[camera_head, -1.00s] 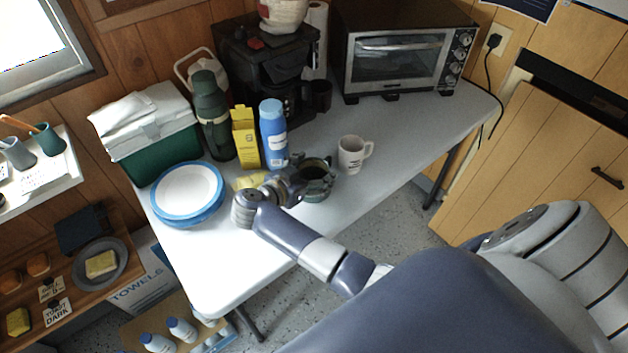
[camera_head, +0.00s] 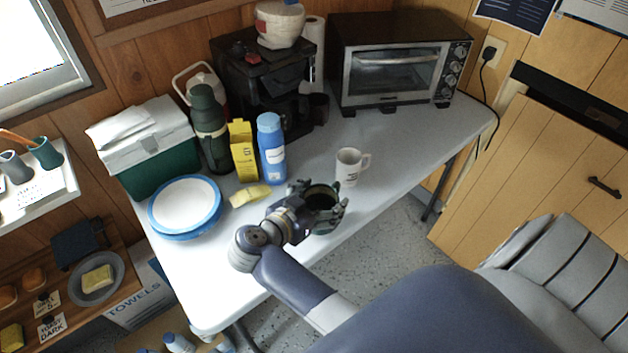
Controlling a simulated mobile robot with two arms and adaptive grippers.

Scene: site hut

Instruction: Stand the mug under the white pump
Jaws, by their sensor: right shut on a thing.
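My right gripper (camera_head: 336,208) is shut around a dark green mug (camera_head: 320,194), which is upright with its dark mouth facing up. The fingers hide much of the mug's side. They are over the front part of the white table, and I cannot tell whether the mug touches it. A white mug (camera_head: 347,168) with dark print stands just behind and to the right. I cannot clearly make out a white pump; a white container with a red part (camera_head: 199,80) is partly hidden behind the green flask. My left gripper is not in view.
A green flask (camera_head: 208,125), yellow box (camera_head: 242,150), blue bottle (camera_head: 271,150) and yellow item (camera_head: 250,195) stand or lie left of the gripper. Blue-rimmed plates (camera_head: 186,207), a cooler (camera_head: 155,165), coffee maker (camera_head: 255,85) and toaster oven (camera_head: 395,75) occupy the table (camera_head: 420,135).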

